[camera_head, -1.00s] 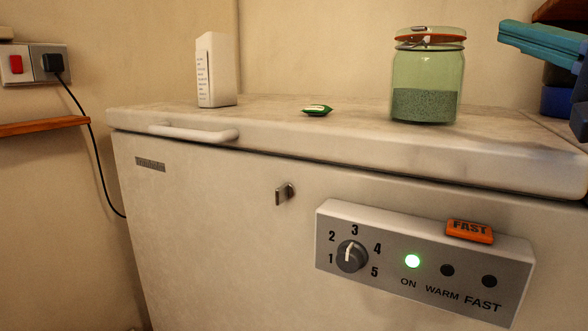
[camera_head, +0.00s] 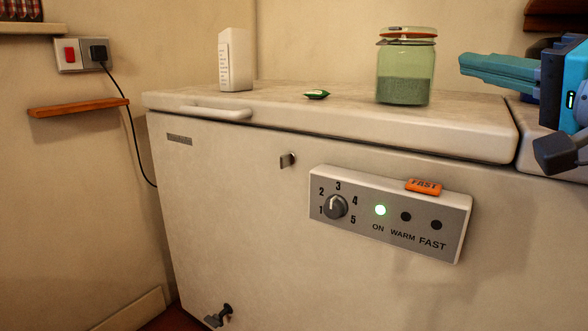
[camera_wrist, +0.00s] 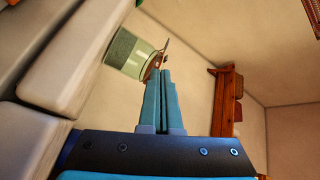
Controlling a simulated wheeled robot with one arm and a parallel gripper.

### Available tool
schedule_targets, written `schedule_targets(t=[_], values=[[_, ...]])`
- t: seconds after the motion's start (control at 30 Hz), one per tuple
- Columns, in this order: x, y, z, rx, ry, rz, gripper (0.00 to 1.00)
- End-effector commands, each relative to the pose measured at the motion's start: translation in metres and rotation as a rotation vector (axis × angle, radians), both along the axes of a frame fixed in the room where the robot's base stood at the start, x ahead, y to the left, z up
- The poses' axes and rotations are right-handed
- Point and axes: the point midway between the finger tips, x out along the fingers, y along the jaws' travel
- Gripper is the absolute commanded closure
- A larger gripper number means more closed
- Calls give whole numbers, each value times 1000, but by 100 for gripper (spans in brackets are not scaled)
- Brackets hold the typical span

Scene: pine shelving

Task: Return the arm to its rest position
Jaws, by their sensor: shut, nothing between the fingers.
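My gripper (camera_head: 466,68) shows at the right edge of the head view, its teal fingers pointing left above the chest freezer lid (camera_head: 290,108). The fingers are shut with nothing between them; they also show shut in the wrist view (camera_wrist: 163,72). The fingertips are to the right of a green glass jar (camera_head: 404,90) and look apart from it in the head view. In the wrist view the jar (camera_wrist: 128,55) lies just left of the fingertips. How far the jar is in depth I cannot tell.
On the lid stand a white carton (camera_head: 235,60) and a small green packet (camera_head: 317,95). The freezer front carries a control panel (camera_head: 392,212) and a lid handle (camera_head: 218,113). A wooden shelf (camera_head: 78,108) and a socket (camera_head: 82,54) are on the left wall.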

Motion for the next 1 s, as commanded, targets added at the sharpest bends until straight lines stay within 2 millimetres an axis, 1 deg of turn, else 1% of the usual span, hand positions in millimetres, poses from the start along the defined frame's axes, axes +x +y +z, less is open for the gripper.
schedule_targets(t=[0.03,0.17,0.27,0.3,0.37,0.4,0.47,0.5,0.57,0.6,0.67,0.7,0.73,0.8,0.83,0.9,1.0], values=[[5,12,-8,-33,32,18,100],[15,43,-38,-134,121,62,100],[21,70,-72,-235,217,109,100],[22,83,-91,-286,268,135,100],[22,101,-124,-374,356,177,100],[19,112,-149,-436,426,209,100],[11,124,-188,-530,530,259,100],[2,130,-216,-593,607,293,100],[-15,133,-252,-684,717,341,100],[-30,133,-277,-742,799,377,100],[-54,128,-309,-826,917,425,100],[-72,122,-328,-876,998,456,100],[-85,118,-340,-909,1054,479,100],[-116,104,-362,-977,1180,525,100],[-127,98,-369,-1000,1225,539,100],[-151,87,-381,-1041,1318,571,100],[-175,75,-389,-1075,1407,600,100]])
